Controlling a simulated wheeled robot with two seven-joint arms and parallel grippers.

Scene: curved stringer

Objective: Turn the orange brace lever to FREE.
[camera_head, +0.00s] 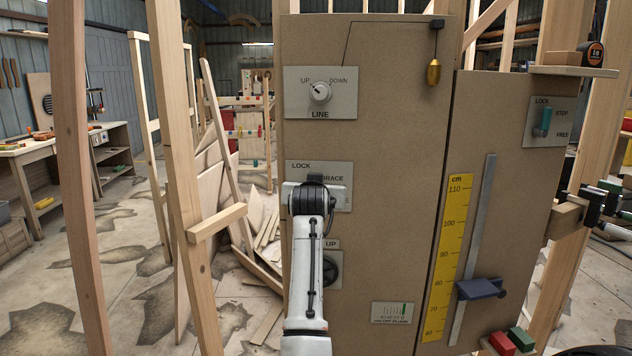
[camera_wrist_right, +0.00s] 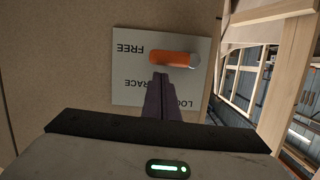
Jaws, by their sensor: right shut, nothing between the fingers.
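The brace panel (camera_head: 336,170) is a light plate on the brown board, partly hidden by my right arm in the head view. In the wrist view the panel (camera_wrist_right: 130,88) is upside down, with FREE, BRACE and part of LOCK readable. The orange brace lever (camera_wrist_right: 168,58) lies nearly level across it; its orange end is beside the word FREE and its other end is grey and round. My right gripper (camera_wrist_right: 172,76) is shut and empty, its dark fingertips right at the lever's edge; I cannot tell whether they touch. It also shows in the head view (camera_head: 315,180), where it hides the lever.
A LINE dial (camera_head: 320,92) sits above and a dark UP knob (camera_head: 332,270) below, close to my arm. A brass plumb bob (camera_head: 433,72) hangs right of the dial. Farther right are a yellow scale (camera_head: 447,260), a blue slider (camera_head: 482,289) and a teal LOCK/STOP/FREE lever (camera_head: 543,122).

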